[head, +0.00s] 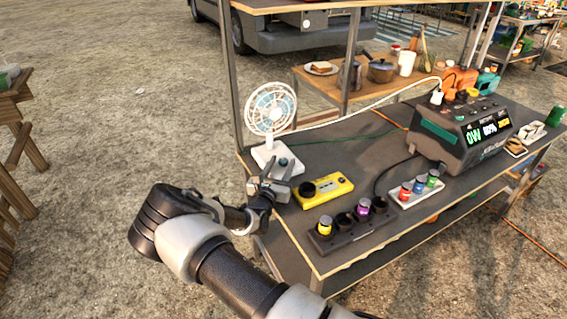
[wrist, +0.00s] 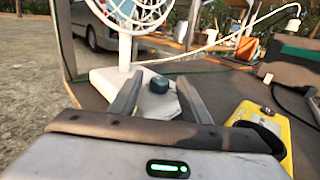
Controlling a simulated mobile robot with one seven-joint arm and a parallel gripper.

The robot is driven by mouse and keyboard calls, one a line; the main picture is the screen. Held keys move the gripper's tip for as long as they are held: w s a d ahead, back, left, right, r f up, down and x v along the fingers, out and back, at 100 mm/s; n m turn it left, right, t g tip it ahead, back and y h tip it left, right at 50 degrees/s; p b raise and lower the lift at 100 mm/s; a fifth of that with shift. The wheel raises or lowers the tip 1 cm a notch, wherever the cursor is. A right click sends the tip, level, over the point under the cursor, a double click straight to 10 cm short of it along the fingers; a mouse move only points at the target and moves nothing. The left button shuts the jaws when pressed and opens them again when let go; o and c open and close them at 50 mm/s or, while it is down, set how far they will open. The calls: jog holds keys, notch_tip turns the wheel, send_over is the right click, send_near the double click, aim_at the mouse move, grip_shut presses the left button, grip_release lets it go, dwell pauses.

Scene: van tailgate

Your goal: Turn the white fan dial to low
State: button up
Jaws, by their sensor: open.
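The white fan (head: 270,112) stands at the left end of the dark table, and its base and cage also show in the wrist view (wrist: 104,76). A dark teal dial (head: 283,162) sits on the front of the fan's base. In the wrist view the dial (wrist: 159,84) is between my two fingers, beyond their tips. My gripper (head: 272,182) is open and empty, just in front of the fan base. I cannot tell whether a finger touches the base. The dial's marks are too small to read.
A yellow box with a black knob (head: 323,190) lies just right of my gripper. A white cord (head: 375,101) runs behind the fan. Open ground lies left.

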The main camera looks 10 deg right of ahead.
jog(key=shift+x, duration=1.3)
jog(key=c, duration=1)
jog(key=shift+f+b, duration=0.1)
jog(key=shift+b, duration=0.25)
jog(key=shift+c, duration=0.2)
